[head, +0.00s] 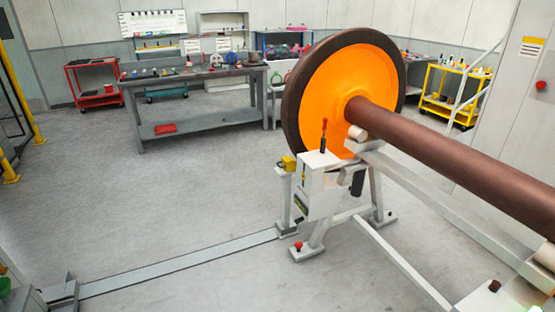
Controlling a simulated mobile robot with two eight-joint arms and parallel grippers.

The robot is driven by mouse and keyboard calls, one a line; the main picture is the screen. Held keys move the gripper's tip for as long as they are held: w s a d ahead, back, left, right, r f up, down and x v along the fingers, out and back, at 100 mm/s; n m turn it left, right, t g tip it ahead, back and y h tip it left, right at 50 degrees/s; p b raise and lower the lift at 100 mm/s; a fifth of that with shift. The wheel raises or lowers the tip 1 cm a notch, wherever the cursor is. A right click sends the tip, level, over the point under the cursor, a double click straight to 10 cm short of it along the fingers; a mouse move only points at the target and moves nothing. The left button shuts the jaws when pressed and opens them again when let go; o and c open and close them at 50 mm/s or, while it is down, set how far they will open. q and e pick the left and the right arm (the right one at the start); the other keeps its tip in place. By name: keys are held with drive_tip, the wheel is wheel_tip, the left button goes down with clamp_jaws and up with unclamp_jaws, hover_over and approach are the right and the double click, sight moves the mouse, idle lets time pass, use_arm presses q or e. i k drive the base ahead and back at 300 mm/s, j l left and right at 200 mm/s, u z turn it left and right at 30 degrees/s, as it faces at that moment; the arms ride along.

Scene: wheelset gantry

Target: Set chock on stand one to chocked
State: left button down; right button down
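A large wheel with an orange face (338,90) and a dark brown rim sits on a brown axle (450,150) that runs off to the right. A white stand (318,190) is under the axle beside the wheel. On top of its box is an upright lever (323,136) with a red tip and black lower part. I cannot tell which part is the chock, how it is set, or whether this is stand one. Neither of my grippers is in view.
A post with a yellow block (288,163) stands left of the stand. A flat grey rail (180,264) crosses the floor. A grey workbench (190,88), a red cart (95,82) and a yellow cart (455,92) stand behind. The left floor is mostly clear.

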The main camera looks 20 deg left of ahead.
sight(289, 164)
drive_tip(key=i+j, duration=0.25)
drive_tip(key=i, duration=0.2)
drive_tip(key=i+j, duration=0.25)
drive_tip(key=i, duration=0.25)
drive_tip(key=i+j+u, duration=0.1)
drive_tip(key=i+j, duration=0.15)
drive_tip(key=i, duration=0.2)
drive_tip(key=i+j, duration=0.25)
drive_tip(key=i, duration=0.25)
drive_tip(key=i+j, duration=0.2)
drive_tip(key=i, duration=0.25)
drive_tip(key=i+j+u, duration=0.1)
drive_tip(key=i+j, duration=0.15)
drive_tip(key=i, duration=0.25)
drive_tip(key=i+j, duration=0.15)
drive_tip(key=i, duration=0.3)
